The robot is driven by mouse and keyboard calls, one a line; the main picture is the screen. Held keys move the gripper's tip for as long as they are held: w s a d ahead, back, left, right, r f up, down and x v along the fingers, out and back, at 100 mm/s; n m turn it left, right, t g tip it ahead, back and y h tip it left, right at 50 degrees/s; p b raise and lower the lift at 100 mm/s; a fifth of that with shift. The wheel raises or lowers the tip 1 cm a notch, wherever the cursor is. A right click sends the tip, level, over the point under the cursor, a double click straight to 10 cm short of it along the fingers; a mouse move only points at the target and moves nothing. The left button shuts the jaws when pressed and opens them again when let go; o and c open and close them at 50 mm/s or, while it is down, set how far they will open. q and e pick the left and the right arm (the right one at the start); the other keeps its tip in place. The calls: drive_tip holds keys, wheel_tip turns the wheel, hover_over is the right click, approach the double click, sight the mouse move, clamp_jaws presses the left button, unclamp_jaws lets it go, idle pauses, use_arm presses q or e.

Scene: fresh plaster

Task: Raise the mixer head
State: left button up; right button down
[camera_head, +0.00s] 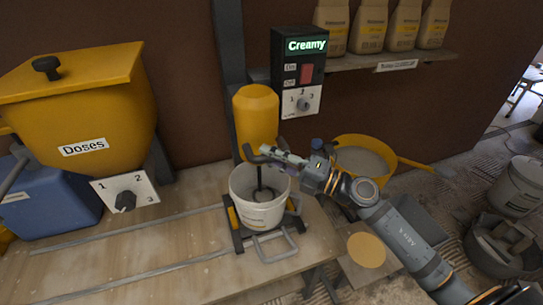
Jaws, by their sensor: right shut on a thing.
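The yellow mixer head (256,112) hangs on a dark upright post at the back of the bench. Its dark shaft (260,178) runs down into a white bucket (268,217), and the lower end is inside it. A dark handle (250,154) sticks out under the head. My right gripper (268,153), its arm coming from the lower right, is shut on this handle, just above the bucket rim. The fingers partly hide the handle. My left gripper is not in view.
A control box (299,75) reading "Creamy" hangs behind, right of the head. A yellow hopper (80,105) marked "Doses" and a blue container (50,205) stand at left. A yellow tub (364,160) is behind my right arm. The bench front (150,260) has free room.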

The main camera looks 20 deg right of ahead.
drive_tip(key=shift+r, duration=0.1)
wheel_tip(320, 180, up, 19)
drive_tip(key=p, duration=1.8)
drive_tip(key=shift+p, duration=0.4)
drive_tip(key=shift+r, duration=0.1)
drive_tip(key=c, duration=1.6)
unclamp_jaws()
drive_tip(key=o, duration=0.4)
